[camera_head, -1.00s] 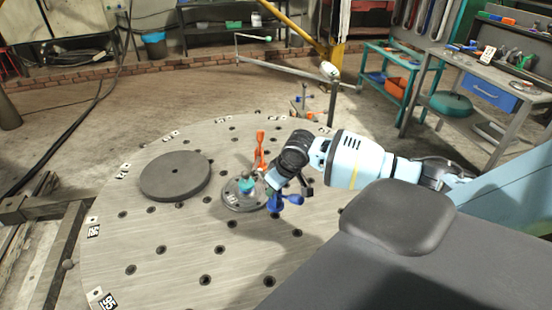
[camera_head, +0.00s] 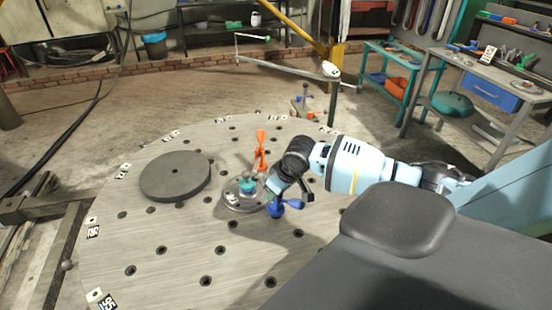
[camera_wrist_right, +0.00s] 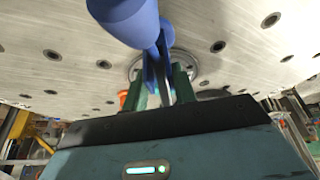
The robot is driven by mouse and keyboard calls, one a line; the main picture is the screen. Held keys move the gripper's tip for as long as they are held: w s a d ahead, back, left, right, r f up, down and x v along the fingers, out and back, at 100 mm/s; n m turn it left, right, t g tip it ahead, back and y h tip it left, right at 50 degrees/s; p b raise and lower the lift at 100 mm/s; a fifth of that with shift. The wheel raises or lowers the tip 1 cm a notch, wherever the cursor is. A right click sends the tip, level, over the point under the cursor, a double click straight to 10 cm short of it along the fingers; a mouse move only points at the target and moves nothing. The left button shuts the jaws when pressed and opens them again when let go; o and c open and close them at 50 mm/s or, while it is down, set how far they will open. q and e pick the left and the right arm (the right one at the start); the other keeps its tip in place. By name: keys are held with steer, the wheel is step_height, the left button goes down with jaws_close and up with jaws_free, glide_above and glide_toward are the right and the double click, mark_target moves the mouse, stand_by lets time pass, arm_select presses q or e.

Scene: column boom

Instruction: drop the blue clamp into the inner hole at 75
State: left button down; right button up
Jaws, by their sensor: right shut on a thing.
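The blue clamp (camera_head: 290,205) is at my right gripper (camera_head: 274,197), over the round perforated table (camera_head: 190,240). In the right wrist view the clamp's blue body (camera_wrist_right: 135,18) fills the top middle, and my right gripper (camera_wrist_right: 164,85) is shut on its lower blue part. Several dark holes dot the table, with number labels along its rim. I cannot read a 75 label, nor tell which hole is under the clamp. My left gripper is not in view.
A dark round disc (camera_head: 175,177) lies on the table's left. A smaller round plate (camera_head: 240,203) with a teal-topped part stands beside my right gripper, and an orange clamp (camera_head: 261,150) rises just behind it. The table's front left is clear.

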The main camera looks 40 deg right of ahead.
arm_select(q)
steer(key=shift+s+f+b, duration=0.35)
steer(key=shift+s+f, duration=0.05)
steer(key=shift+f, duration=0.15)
arm_select(e)
steer(key=shift+f, duration=1.35)
steer(key=o, duration=0.7)
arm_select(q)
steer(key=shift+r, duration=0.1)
arm_select(e)
steer(key=shift+r, duration=0.1)
